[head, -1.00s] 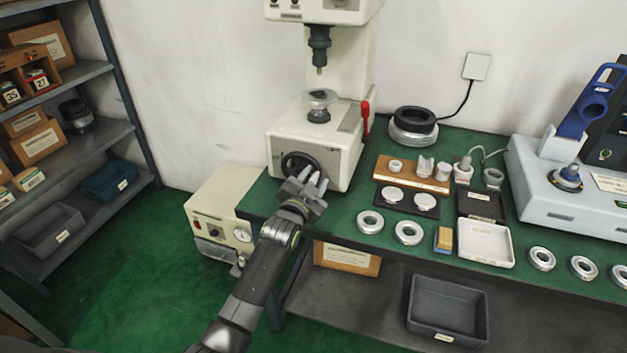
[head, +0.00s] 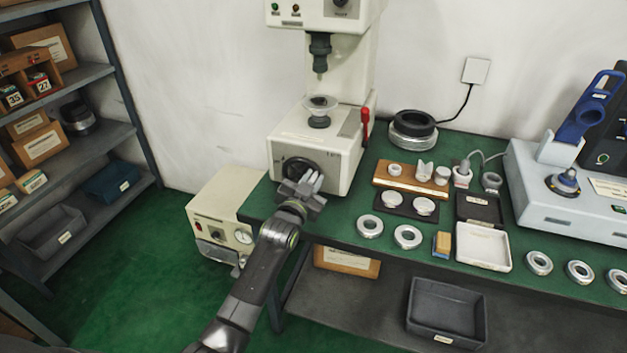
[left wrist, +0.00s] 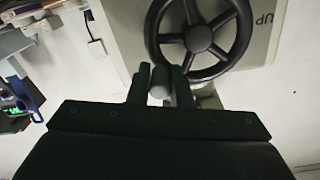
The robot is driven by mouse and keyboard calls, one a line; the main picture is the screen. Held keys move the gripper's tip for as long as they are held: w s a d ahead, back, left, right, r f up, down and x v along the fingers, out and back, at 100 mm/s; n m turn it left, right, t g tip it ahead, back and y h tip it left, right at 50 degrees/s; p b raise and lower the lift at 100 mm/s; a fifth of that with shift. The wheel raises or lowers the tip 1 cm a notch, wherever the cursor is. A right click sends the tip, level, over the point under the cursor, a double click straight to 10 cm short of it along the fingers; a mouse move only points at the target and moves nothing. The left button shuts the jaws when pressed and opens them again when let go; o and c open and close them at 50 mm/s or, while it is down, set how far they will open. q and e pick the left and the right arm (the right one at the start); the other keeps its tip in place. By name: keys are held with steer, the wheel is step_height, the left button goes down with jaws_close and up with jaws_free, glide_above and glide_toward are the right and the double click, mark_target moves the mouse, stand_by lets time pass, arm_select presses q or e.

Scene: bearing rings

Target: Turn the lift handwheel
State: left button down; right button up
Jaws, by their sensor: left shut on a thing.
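The black lift handwheel (head: 297,168) is on the front of the white press base (head: 335,150), partly covered by my left gripper in the head view. In the left wrist view, the spoked wheel (left wrist: 201,38) shows at the top, beside the letters "UP". My left gripper (head: 312,181) is at the wheel's lower right in the head view. In the left wrist view, its fingers (left wrist: 158,80) are shut on a grey handle knob (left wrist: 158,91) at the wheel's rim. My right gripper is not in view.
A red lever (head: 365,122) is on the press's right side. A beige box with a gauge (head: 222,215) stands at lower left. Rings and trays lie on the green bench to the right.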

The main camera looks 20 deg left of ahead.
mark_target(301, 161)
arm_select(q)
steer(key=n, duration=0.1)
steer(key=r+n+p, duration=0.1)
steer(key=n, duration=0.1)
steer(key=shift+a+r, duration=0.1)
steer(key=shift+a, duration=0.3)
steer(key=n, duration=0.1)
steer(key=a+n+p, duration=0.1)
steer(key=shift+r+n, duration=0.3)
steer(key=shift+r, duration=0.1)
steer(key=n, duration=0.1)
steer(key=a+n, duration=0.1)
steer(key=shift+r+n, duration=0.2)
steer(key=shift+n, duration=0.1)
steer(key=shift+a+r+n+y, duration=0.15)
steer(key=shift+a+n, duration=0.2)
steer(key=shift+n, duration=0.5)
steer(key=shift+a+n+y, duration=0.15)
steer(key=shift+a+n, duration=0.15)
steer(key=shift+n, duration=0.55)
steer(key=c, duration=1.3)
jaws_free()
